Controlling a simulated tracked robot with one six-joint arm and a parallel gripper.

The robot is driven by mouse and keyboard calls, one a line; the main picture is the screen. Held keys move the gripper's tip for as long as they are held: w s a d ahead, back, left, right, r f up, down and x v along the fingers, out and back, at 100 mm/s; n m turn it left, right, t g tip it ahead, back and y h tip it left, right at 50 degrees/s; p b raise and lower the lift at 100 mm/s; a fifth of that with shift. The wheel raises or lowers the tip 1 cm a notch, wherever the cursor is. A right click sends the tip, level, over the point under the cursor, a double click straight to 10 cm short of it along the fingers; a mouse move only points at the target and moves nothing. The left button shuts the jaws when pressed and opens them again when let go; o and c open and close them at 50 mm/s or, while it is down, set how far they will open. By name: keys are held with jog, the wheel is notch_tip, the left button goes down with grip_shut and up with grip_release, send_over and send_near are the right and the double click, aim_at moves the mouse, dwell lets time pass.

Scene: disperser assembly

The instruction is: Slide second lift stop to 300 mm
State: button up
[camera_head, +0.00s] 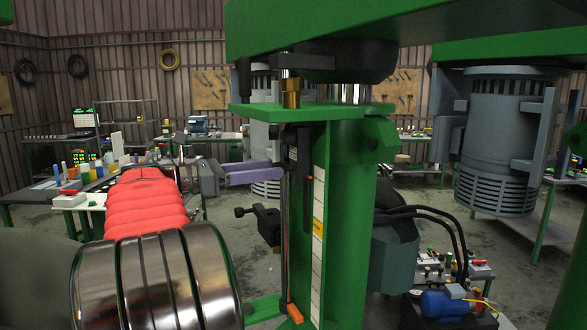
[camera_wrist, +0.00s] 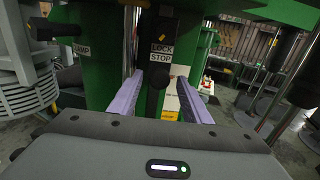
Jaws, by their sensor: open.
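My gripper (camera_head: 283,169) has purple fingers and reaches in from the left to the green column in the head view. A black stop block (camera_head: 300,147) is near the fingertips in the head view. I cannot tell whether the fingers touch it. A white scale strip (camera_head: 318,250) with a yellow mark runs down the column; its numbers are unreadable.
A black clamp block with a knob (camera_head: 266,225) sticks out left of the column, below my gripper. A thin vertical rod (camera_head: 285,240) runs beside the column to an orange piece (camera_head: 294,313) at the bottom. A green plate (camera_head: 340,110) lies above. Dark hoses (camera_head: 425,213) hang at right.

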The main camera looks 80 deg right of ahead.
aim_at(285, 168)
jog(key=x, duration=0.7)
jog(key=shift+s+d, duration=0.1)
jog(key=shift+c, duration=0.5)
jog(key=shift+s+f, duration=0.1)
grip_shut()
